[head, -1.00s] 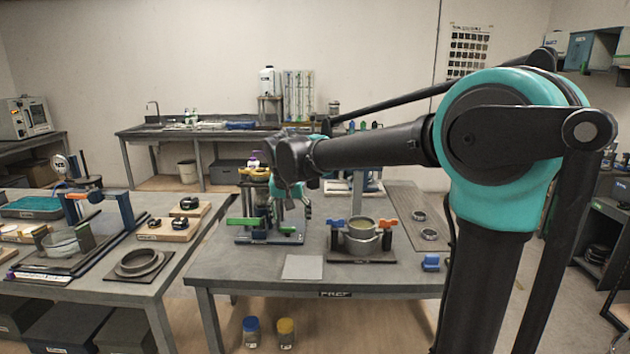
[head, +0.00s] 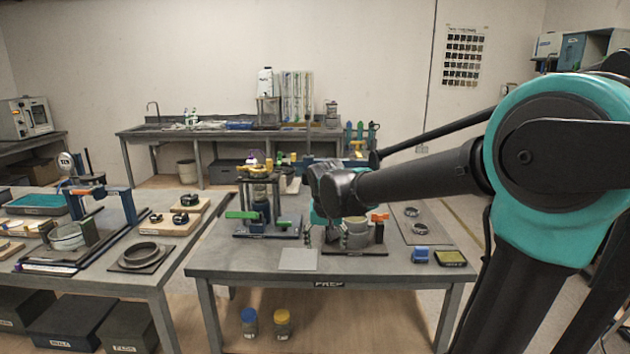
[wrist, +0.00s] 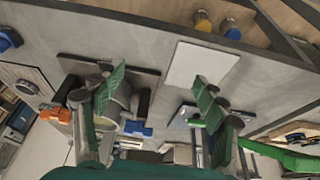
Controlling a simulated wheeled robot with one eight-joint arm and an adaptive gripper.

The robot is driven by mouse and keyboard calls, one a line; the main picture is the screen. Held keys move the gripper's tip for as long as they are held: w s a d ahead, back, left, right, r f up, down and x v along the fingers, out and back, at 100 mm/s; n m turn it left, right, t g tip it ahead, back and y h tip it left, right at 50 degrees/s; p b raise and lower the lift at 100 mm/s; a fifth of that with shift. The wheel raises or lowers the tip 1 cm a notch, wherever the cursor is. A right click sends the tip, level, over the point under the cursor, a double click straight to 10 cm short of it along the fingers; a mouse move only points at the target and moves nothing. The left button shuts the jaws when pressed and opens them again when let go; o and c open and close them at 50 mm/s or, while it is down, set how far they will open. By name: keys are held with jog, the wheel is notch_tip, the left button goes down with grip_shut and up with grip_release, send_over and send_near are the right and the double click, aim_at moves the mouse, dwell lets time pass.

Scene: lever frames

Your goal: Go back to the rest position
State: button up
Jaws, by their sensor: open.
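My gripper (head: 322,240) is open and empty in the head view, in front of the left side of the pot fixture on the PREP table (head: 225,262). In the wrist view my gripper (wrist: 158,95) has its two green fingers spread wide, with nothing between them. The pot fixture has an orange lever (head: 379,216) and a metal pot (head: 357,236), partly hidden by my gripper. Its blue lever (wrist: 138,129) shows only in the wrist view. The frame with green levers (head: 242,215) stands left of my gripper. I cannot tell whether the fingers touch anything.
A grey plate (head: 298,260) lies at the table's front. Two jars (head: 249,322) stand below. A side table (head: 95,277) with another lever frame (head: 97,193) is at left.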

jog(key=s+d+f, duration=1.5)
jog(key=s+d, duration=0.1)
jog(key=s, duration=0.3)
